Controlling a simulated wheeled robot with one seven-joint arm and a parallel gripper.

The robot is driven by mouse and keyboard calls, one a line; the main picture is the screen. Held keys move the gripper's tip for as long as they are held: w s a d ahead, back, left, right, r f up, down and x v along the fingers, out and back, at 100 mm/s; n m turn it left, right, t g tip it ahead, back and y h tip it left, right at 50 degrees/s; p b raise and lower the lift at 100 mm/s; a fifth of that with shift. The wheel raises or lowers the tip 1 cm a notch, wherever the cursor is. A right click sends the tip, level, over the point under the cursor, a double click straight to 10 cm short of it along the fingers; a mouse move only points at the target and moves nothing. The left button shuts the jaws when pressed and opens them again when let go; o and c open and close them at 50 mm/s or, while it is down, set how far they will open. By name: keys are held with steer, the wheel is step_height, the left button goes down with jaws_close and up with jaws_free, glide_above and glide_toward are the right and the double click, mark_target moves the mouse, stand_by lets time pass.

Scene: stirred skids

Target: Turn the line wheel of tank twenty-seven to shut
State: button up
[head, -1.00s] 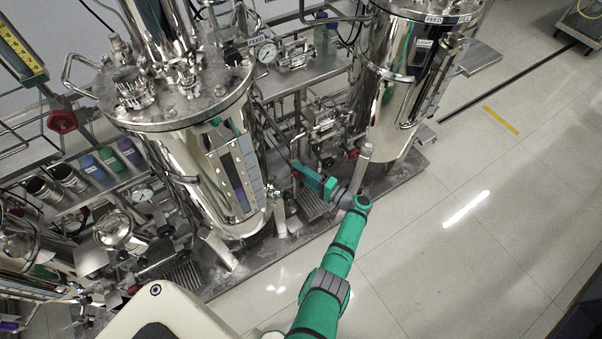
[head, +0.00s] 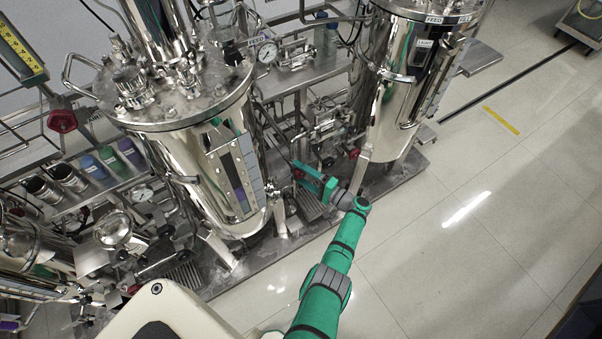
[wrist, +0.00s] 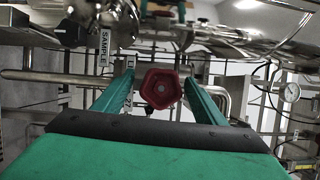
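A dark red, lobed hand wheel (wrist: 161,88) is in the middle of the wrist view, face on. A white label (wrist: 128,92) behind it, partly hidden by my left finger, shows "L" and "27". My gripper (wrist: 159,77) is open, with one green finger on each side of the wheel. I cannot tell whether the fingers touch the wheel. In the head view my gripper (head: 297,172) reaches in low between two steel tanks, and a bit of red shows at its fingers.
A large steel tank (head: 205,165) stands left of my gripper and another tank (head: 395,90) stands right. Other red wheels are at the right (head: 353,153) and far left (head: 62,121). A "SAMPLE" label (wrist: 103,48) hangs by the pipes.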

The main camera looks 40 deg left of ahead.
steer(key=d, duration=1)
steer(key=shift+d, duration=0.4)
steer(key=shift+f, duration=0.1)
